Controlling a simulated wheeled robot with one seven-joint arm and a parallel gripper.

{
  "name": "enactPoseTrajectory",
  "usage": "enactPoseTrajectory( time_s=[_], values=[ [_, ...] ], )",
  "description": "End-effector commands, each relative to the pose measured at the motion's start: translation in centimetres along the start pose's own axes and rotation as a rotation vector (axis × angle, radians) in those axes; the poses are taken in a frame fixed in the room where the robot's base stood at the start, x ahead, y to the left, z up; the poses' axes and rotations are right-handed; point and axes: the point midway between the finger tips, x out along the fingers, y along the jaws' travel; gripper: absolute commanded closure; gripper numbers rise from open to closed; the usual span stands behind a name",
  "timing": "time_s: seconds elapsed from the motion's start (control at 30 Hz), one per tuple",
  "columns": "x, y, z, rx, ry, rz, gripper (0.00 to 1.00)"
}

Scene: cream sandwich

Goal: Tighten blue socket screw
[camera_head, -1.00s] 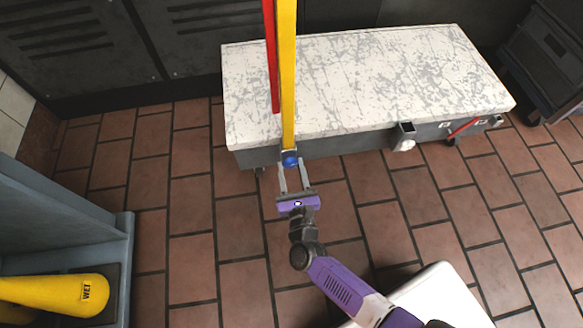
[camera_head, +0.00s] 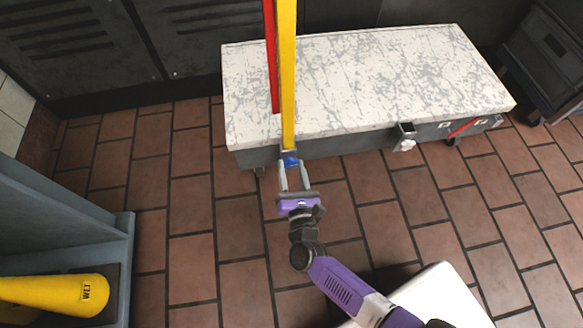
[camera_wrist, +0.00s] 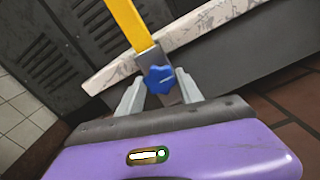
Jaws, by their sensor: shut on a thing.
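The blue socket screw (camera_head: 290,161) is a lobed knob on a grey metal socket (camera_head: 288,153) at the near side of the bench. A yellow pole (camera_head: 288,75) stands upright in that socket. The knob shows clearly in the wrist view (camera_wrist: 158,79), with its lobes facing me. My gripper (camera_head: 290,168) has its two grey fingers on either side of the knob and is shut on it. In the wrist view my gripper (camera_wrist: 160,84) has the left finger beside the knob and the right finger close against its other side.
A white, scuffed bench top (camera_head: 370,80) extends behind the knob. A second socket with a whitish knob (camera_head: 406,143) is farther right on the same side. A red pole (camera_head: 271,60) stands beside the yellow one. A yellow wet-floor sign (camera_head: 60,293) lies at lower left.

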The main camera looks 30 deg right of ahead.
Motion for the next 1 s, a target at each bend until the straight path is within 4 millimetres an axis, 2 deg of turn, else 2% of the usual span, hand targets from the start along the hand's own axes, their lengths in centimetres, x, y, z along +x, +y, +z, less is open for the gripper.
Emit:
enactPoseTrajectory(
  time_s=[0.13,0.17,0.23,0.27,0.63,1.0],
  values=[
    [-0.1,-0.1,-0.2,0.001,0.005,-0.001,0.98],
    [-0.1,-0.1,-0.2,0.001,0.005,-0.001,0.52],
    [-0.1,-0.1,-0.2,0.001,0.004,-0.001,0.38],
    [-0.1,-0.1,-0.2,0.001,0.004,-0.001,0.36],
    [-0.5,0.0,0.0,0.0,0.002,0.0,0.36],
    [-6.0,0.0,0.0,-0.001,0.005,0.0,0.36]
  ],
)
